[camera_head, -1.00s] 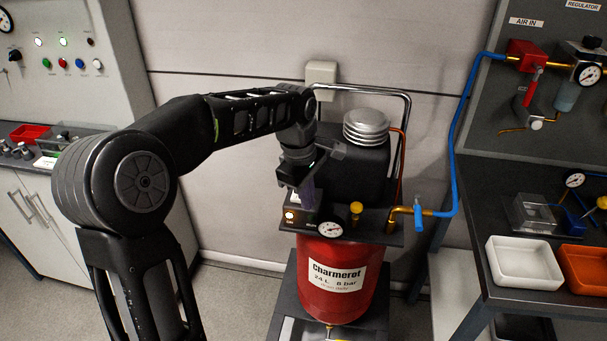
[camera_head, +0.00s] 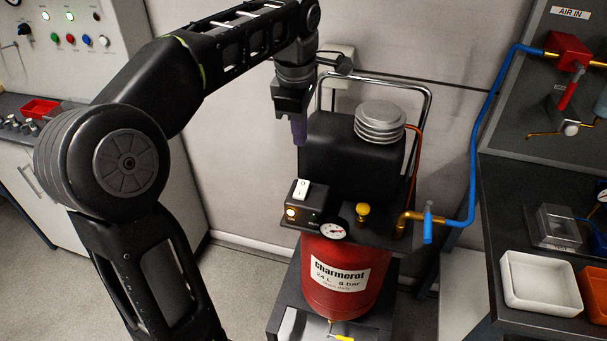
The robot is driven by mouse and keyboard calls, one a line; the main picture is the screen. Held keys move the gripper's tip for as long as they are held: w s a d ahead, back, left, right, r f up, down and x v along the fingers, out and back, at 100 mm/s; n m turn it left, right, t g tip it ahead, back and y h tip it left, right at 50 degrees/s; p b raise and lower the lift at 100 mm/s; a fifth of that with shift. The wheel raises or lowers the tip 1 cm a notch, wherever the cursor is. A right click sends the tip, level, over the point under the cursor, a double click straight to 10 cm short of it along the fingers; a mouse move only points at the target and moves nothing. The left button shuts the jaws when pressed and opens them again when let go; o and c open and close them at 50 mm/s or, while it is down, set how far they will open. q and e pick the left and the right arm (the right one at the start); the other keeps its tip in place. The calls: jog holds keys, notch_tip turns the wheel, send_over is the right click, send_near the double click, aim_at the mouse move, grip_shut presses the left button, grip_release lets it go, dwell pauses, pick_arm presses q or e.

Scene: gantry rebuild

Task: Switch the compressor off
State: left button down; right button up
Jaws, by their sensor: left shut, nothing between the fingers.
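The compressor has a red tank (camera_head: 345,283) with a white "Charmerot" label and a black motor housing (camera_head: 345,150) above it. A small black switch box (camera_head: 303,204) sits at its front left, with a white rocker switch (camera_head: 302,189) on top and a lit amber lamp (camera_head: 291,213) on its front. My left gripper (camera_head: 299,140) is shut and empty. It points down, above and behind the switch in the picture, apart from it. Which way the rocker is tipped is hard to tell. My right gripper is not in view.
A pressure gauge (camera_head: 333,231), a yellow knob (camera_head: 362,210) and a brass outlet with a blue valve handle (camera_head: 428,222) stand near the switch box. A blue hose (camera_head: 489,120) rises to the right panel. A white tray (camera_head: 541,282) lies on the right bench. A chrome handle (camera_head: 428,105) arches behind the motor.

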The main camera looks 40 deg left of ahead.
aim_at(303, 184)
pick_arm(q)
jog(key=f, duration=0.4)
jog(key=w+f, duration=0.1)
jog(key=f, duration=0.8)
jog(key=shift+w+a+f, duration=0.3)
jog(key=shift+w, duration=0.05)
jog(key=shift+w+f+b, duration=0.15)
jog(key=shift+f+b, duration=0.45)
jog(key=shift+b, duration=0.1)
jog(key=shift+r+p, duration=0.3)
